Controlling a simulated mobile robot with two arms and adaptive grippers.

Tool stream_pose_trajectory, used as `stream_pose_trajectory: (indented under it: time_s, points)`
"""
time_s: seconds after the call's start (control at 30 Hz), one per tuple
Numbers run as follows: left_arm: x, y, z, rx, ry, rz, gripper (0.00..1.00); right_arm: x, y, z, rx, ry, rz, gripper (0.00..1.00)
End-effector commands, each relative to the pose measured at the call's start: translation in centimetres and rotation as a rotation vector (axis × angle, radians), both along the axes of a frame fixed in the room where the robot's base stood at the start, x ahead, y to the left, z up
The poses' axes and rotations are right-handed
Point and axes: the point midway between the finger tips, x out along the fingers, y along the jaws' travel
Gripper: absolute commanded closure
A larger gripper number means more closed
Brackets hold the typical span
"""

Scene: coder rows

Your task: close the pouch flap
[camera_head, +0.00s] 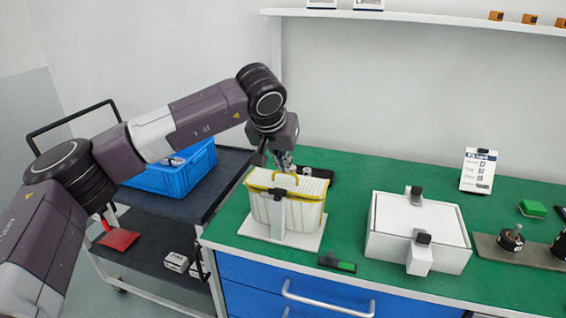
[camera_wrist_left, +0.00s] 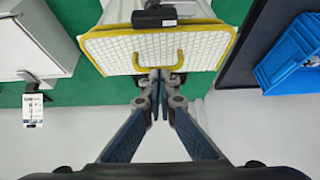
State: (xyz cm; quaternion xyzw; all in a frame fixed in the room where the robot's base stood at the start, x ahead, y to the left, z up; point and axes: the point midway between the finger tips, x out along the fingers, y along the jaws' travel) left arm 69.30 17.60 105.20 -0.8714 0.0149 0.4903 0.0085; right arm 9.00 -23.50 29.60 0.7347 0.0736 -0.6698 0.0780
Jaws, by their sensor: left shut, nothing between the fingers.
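The pouch (camera_head: 297,215) is a pale bin-like body with yellow edging, upright on a white base plate (camera_head: 255,236). Its ribbed white flap (camera_head: 308,184), yellow-rimmed with a yellow loop (camera_head: 283,176), spans the top. I cannot tell whether it is fully down. A black catch (camera_head: 278,193) is at the front; it also shows in the left wrist view (camera_wrist_left: 153,17). My right gripper is out of view.
A white box (camera_head: 390,245) with two black-topped latches stands right of the pouch on the green bench (camera_head: 350,170). A small black-and-green item (camera_head: 337,263) lies in front. A blue crate (camera_head: 185,170) sits on a dark cart at left. A shelf (camera_head: 430,18) is above.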

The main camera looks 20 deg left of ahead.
Motion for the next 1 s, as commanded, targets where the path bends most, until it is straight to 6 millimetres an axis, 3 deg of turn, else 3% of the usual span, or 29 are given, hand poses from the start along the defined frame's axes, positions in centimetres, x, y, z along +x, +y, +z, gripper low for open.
stream_pose_trajectory:
  time_s: [0.73,1.0]
  points:
    - [0.3,0.0,-0.3,0.000,-0.001,0.000,1.00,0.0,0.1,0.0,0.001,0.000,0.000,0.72]
    - [0.3,0.0,0.7,0.000,-0.001,0.000,1.00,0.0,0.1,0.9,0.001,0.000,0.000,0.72]
